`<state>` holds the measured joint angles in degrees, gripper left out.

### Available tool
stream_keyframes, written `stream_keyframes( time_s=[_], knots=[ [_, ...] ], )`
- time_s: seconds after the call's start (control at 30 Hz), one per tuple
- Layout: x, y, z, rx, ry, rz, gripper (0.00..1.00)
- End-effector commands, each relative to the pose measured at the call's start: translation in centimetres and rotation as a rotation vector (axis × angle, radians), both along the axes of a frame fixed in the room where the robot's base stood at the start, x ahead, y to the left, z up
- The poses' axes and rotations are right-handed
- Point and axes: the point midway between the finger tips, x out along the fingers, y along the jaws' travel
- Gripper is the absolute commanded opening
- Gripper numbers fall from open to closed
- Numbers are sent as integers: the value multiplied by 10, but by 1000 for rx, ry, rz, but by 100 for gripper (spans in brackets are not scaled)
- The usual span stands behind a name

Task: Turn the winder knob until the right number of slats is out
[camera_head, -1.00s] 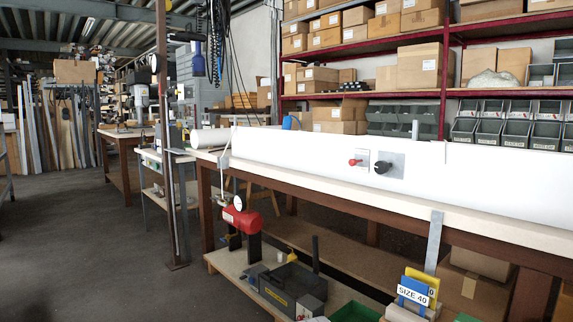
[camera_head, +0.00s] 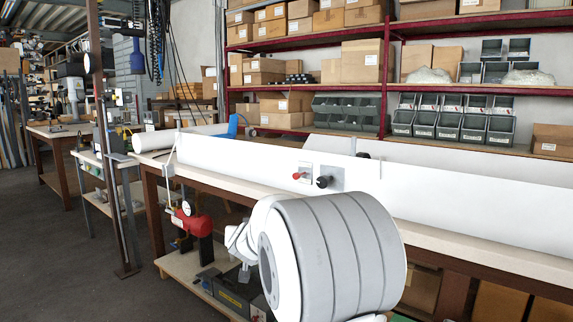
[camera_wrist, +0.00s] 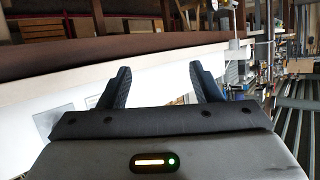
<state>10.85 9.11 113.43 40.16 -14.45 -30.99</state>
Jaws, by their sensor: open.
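A black winder knob (camera_head: 323,182) sits on a small grey plate on the front of a long white housing (camera_head: 240,160). No slats can be made out. In the wrist view my gripper (camera_wrist: 158,84) is open and empty, its two dark fingers spread apart. The white housing lies beyond the fingers there, and the winder knob cannot be made out in that view. In the head view my arm stands in front of the bench, and the gripper itself does not show.
The housing lies on a long workbench (camera_head: 220,172) with a pale top. Shelves with cardboard boxes (camera_head: 362,60) and grey bins (camera_head: 352,112) stand behind. Floor is free at the left.

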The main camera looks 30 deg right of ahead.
Motion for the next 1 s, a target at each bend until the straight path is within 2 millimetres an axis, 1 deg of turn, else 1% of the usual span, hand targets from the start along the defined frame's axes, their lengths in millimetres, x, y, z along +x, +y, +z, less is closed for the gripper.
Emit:
stream_keyframes(
  time_s=[0.03, 0.07, 0.1, 0.2, 0.3, 0.4, 0.5, 0.57, 0.67, 0.9, 1.0],
  knots=[
    [15, -36, 29, -42, -60, -104, 58],
    [21, -56, 41, -72, -94, -168, 58],
    [25, -82, 54, -109, -133, -255, 58],
    [24, -138, 77, -194, -191, -458, 58],
    [15, -176, 89, -259, -212, -620, 58],
    [5, -198, 94, -300, -215, -726, 58],
    [0, -211, 94, -318, -213, -778, 58],
    [1, -217, 94, -323, -213, -792, 58],
    [5, -229, 93, -323, -214, -793, 58],
    [20, -265, 93, -322, -215, -790, 58],
    [24, -275, 93, -322, -214, -789, 58]
  ],
)
